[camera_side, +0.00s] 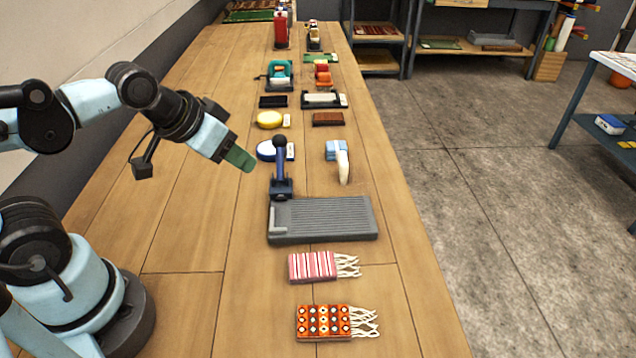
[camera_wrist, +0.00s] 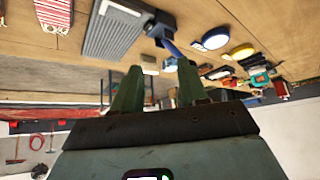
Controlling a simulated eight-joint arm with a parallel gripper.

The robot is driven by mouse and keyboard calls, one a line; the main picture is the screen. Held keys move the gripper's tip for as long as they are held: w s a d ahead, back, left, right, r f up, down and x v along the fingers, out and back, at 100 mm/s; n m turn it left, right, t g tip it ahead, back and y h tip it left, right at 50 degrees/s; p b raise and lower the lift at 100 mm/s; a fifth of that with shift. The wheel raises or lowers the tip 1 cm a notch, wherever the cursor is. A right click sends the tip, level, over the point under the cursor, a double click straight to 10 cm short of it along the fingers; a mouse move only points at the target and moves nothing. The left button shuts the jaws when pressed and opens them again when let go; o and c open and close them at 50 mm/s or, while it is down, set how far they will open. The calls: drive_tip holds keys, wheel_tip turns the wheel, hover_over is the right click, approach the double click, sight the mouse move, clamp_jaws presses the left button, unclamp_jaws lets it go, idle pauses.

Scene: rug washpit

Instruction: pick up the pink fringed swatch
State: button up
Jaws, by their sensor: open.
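The pink fringed swatch (camera_side: 313,266) has pink and white stripes. It lies flat on the wooden bench with its pale fringe to the right. In the wrist view the swatch (camera_wrist: 53,12) is at the top left, cut off by the edge, fringe pointing down. My gripper (camera_side: 240,160) is in the air over the bench, behind and to the left of the swatch and well apart from it. In the wrist view its two green fingers (camera_wrist: 158,86) stand apart with nothing between them.
An orange patterned fringed swatch (camera_side: 323,321) lies in front. Several brushes and tools line the bench farther back. The bench left of the swatch is bare.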

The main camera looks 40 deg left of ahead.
drive_tip(key=o, duration=0.8)
drive_tip(key=shift+o, duration=0.2)
drive_tip(key=shift+d, duration=0.1)
drive_tip(key=m+g+h, duration=0.1)
drive_tip(key=m+g, duration=0.5)
drive_tip(key=m, duration=0.3)
approach(312, 264)
drive_tip(key=shift+s+d+f, duration=0.1)
drive_tip(key=shift+d+f, duration=0.05)
drive_tip(key=shift+f, duration=0.6)
drive_tip(key=shift+d+f, duration=0.15)
drive_tip(key=shift+f, duration=0.6)
drive_tip(key=shift+w+f, duration=0.25)
drive_tip(key=shift+f, duration=0.65)
drive_tip(key=shift+w+f, duration=0.2)
drive_tip(key=shift+f, duration=1.45)
